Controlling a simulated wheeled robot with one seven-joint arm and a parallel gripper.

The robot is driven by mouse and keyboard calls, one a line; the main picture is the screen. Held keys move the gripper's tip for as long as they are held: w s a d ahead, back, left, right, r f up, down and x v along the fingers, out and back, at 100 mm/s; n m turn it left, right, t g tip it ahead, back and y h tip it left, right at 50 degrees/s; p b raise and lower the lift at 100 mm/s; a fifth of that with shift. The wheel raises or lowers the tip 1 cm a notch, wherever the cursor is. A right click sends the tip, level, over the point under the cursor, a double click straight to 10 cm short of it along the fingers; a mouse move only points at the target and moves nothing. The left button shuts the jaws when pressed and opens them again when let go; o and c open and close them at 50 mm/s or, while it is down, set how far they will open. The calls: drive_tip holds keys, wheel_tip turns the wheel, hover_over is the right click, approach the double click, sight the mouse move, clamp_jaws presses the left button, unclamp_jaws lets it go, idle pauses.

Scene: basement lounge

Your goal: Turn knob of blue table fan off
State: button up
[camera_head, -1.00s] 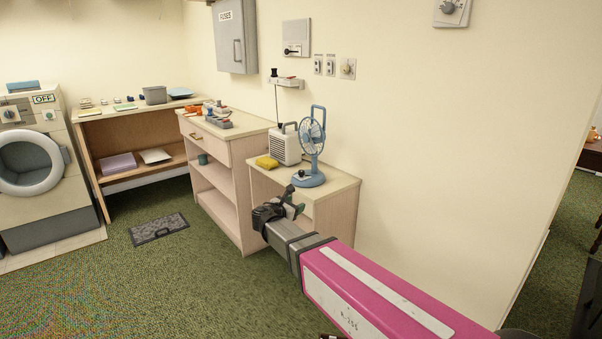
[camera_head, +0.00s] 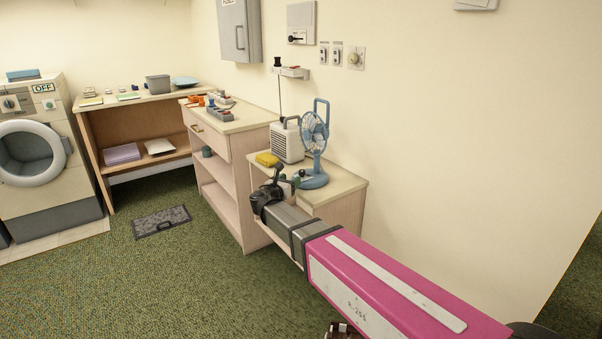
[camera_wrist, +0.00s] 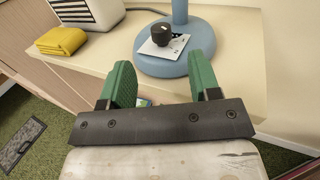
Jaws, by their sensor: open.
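The blue table fan (camera_head: 314,140) stands upright on a low wooden cabinet against the wall. In the wrist view its round blue base (camera_wrist: 147,62) carries a black knob (camera_wrist: 162,33) on a white plate. My gripper (camera_wrist: 164,78) is open and empty, its two green fingers apart. The fingertips point toward the fan base, with the knob beyond and between them. In the head view my gripper (camera_head: 285,181) is in front of the fan at the cabinet's front edge. The knob's exact setting cannot be read.
A yellow cloth-like item (camera_wrist: 61,41) and a white heater (camera_head: 287,142) stand left of the fan on the cabinet top (camera_head: 345,184). A taller cabinet with small items (camera_head: 252,119) is farther left. The wall is close behind the fan.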

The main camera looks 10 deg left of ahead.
sight(300, 172)
drive_tip(key=x, duration=0.8)
drive_tip(key=shift+f, duration=0.1)
drive_tip(key=c, duration=0.9)
